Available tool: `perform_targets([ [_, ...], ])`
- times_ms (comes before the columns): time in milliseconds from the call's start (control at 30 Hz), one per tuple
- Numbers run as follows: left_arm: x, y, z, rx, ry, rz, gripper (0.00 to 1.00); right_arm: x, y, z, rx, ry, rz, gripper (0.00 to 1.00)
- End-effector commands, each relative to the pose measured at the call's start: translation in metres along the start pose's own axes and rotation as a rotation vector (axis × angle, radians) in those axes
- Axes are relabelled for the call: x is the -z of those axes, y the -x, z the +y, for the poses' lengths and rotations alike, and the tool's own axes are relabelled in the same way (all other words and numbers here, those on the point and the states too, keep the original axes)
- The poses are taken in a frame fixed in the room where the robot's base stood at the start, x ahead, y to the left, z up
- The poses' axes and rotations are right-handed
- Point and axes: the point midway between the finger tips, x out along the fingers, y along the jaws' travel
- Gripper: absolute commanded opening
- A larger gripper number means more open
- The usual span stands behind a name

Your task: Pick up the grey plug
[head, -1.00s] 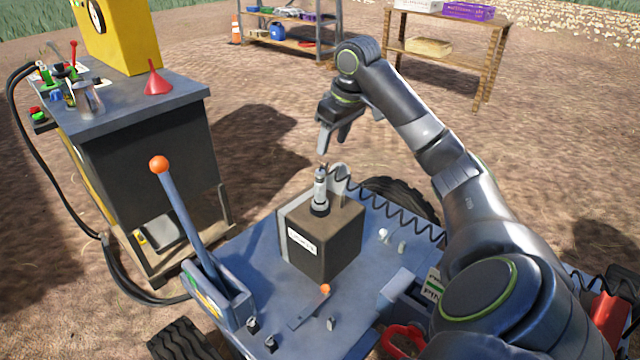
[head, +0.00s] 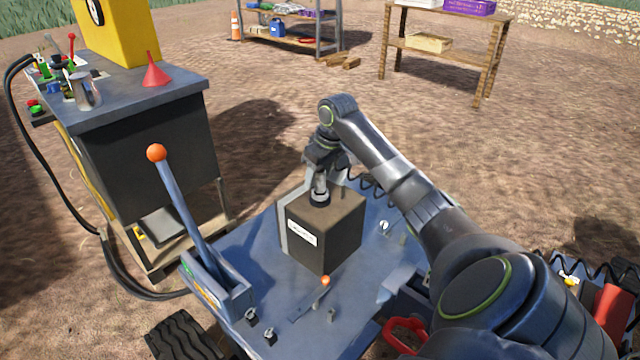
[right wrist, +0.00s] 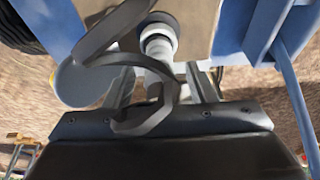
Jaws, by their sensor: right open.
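The grey plug (head: 320,186) stands upright on top of the dark box (head: 325,237) with a white label. Its upper part is hidden behind my right gripper in the head view. My right gripper (head: 322,178) is open and lowered over the plug, with its fingers beside it. In the right wrist view the plug (right wrist: 158,50) shows as a pale cylinder between the two open fingers (right wrist: 162,85), with a dark cable loop across it. I cannot tell if the fingers touch the plug. My left gripper is not in view.
The box sits on a blue deck (head: 255,275). A lever with an orange knob (head: 156,153) rises at the left, and a small orange-tipped lever (head: 325,281) is in front. A coiled black cable (head: 372,186) runs behind my right arm. A workbench (head: 140,110) stands at the left.

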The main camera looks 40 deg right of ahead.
Motion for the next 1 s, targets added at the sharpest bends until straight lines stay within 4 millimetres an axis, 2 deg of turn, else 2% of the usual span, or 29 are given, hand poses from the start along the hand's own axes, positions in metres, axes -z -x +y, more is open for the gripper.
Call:
perform_targets([
  [100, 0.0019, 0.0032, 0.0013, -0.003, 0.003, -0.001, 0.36, -0.0003, -0.0100, 0.0001, 0.000, 0.001, 0.000, 0.51],
  [333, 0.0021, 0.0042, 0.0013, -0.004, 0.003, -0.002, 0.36, -0.0002, -0.0106, 0.0002, -0.001, 0.001, 0.000, 0.51],
  [733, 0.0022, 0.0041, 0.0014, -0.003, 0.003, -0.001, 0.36, -0.0002, -0.0102, 0.0002, -0.001, 0.001, 0.001, 0.00],
  [1000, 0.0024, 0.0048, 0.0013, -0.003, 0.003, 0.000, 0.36, 0.0011, -0.0070, 0.0005, -0.002, 0.001, 0.002, 0.00],
])
